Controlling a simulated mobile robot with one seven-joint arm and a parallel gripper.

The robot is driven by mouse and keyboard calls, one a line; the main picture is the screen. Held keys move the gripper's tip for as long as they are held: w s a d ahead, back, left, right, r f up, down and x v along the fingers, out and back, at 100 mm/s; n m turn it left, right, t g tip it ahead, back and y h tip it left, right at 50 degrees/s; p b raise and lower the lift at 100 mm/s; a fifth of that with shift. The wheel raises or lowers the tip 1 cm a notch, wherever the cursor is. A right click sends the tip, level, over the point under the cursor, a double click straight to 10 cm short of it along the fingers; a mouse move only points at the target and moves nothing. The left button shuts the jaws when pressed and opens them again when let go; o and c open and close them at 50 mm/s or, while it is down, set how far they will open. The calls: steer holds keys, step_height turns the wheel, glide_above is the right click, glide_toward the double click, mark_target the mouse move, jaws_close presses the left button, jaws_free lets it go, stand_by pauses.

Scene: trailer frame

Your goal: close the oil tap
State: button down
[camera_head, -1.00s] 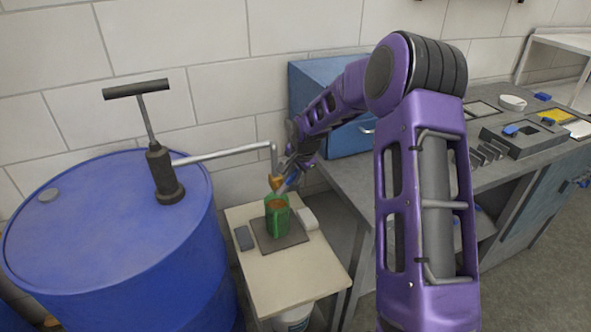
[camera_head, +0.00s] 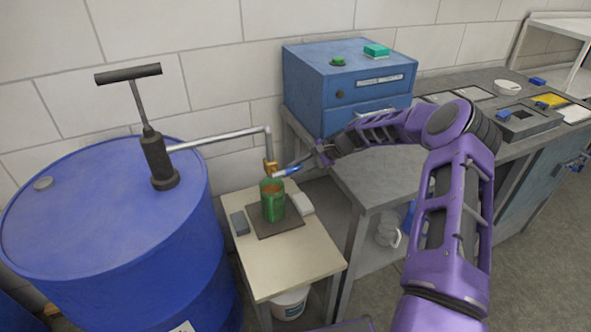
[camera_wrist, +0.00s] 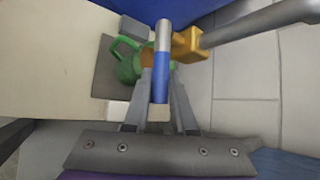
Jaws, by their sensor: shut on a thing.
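The oil tap is a brass-coloured body (camera_head: 270,167) at the end of a grey pipe from the blue drum's pump. It also shows in the wrist view (camera_wrist: 187,43). Its blue-ended lever (camera_head: 287,171) points right, nearly level, in the head view. In the wrist view the lever (camera_wrist: 160,84) runs down between my fingers. My gripper (camera_wrist: 163,76) is shut on the blue end of the lever; in the head view the gripper (camera_head: 308,162) comes from the right. A green jug (camera_head: 272,208) with brownish content stands under the tap. No oil stream is clearly visible.
The blue drum (camera_head: 90,215) with a hand pump (camera_head: 158,160) stands left. The jug is on a dark mat (camera_head: 290,222) on a small table (camera_head: 285,265), beside a white block and a grey block. A workbench (camera_head: 370,182) and blue cabinet (camera_head: 310,82) are close on the right.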

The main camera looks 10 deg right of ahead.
steer(key=shift+f+y, duration=0.3)
stand_by(0.4)
steer(key=c, duration=0.7)
jaws_free()
steer(key=shift+c, duration=0.2)
steer(key=shift+r, duration=0.1)
steer(key=v, duration=1.7)
steer(key=shift+d+r, duration=0.1)
steer(key=shift+d, duration=0.1)
